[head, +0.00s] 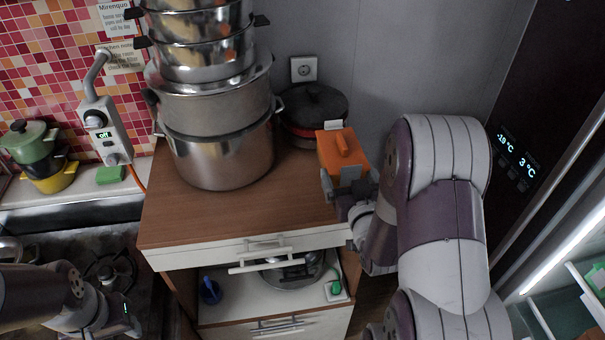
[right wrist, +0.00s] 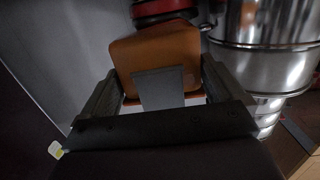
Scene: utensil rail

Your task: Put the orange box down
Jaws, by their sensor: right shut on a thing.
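The orange box (head: 342,148) is at the right end of the wooden cabinet top (head: 250,218) in the head view, in front of a dark lidded pot. My right gripper (head: 346,180) is shut on its near side. In the right wrist view the orange box (right wrist: 160,52) sits between the two fingers of my right gripper (right wrist: 160,88). I cannot tell whether the box touches the cabinet top. My left arm shows at the lower left of the head view, and its fingertips are not clear there.
A tall stack of steel pots (head: 220,150) stands on the cabinet left of the box. A dark lidded pot (head: 313,105) stands behind the box. The front of the cabinet top is clear. An open compartment below holds a pan (head: 292,272). A fridge stands at right.

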